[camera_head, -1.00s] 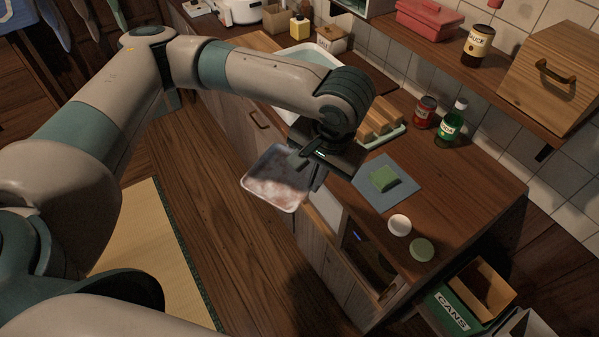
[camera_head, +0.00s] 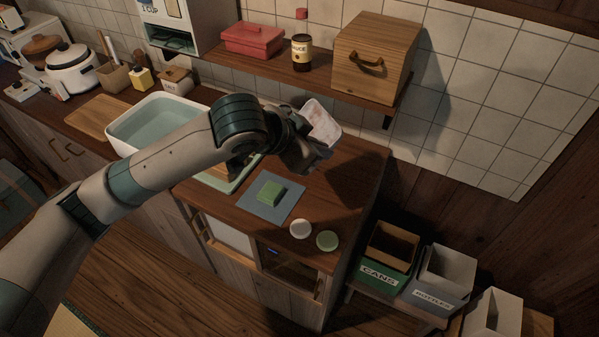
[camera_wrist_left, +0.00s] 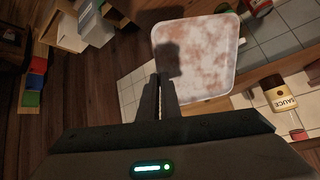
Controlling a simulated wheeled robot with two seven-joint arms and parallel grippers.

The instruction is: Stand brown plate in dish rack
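The plate (camera_head: 322,121) is square, with a pale rim and a reddish-brown blotched face. My left gripper (camera_head: 306,152) is shut on one edge of it and holds it tilted above the right part of the counter. In the left wrist view the plate (camera_wrist_left: 196,58) spreads beyond the closed fingers (camera_wrist_left: 165,98). What looks like the dish rack, wooden bars on a pale green tray (camera_head: 217,181), stands on the counter to the left of the gripper, mostly hidden behind my left forearm. My right gripper is not in view.
A blue cloth (camera_head: 262,208) with a green sponge (camera_head: 271,191) lies before the rack. Two round lids (camera_head: 313,235) lie at the counter's front. A shelf with a sauce jar (camera_head: 301,52) and wooden box (camera_head: 375,58) is behind. Bins (camera_head: 388,262) stand on the right.

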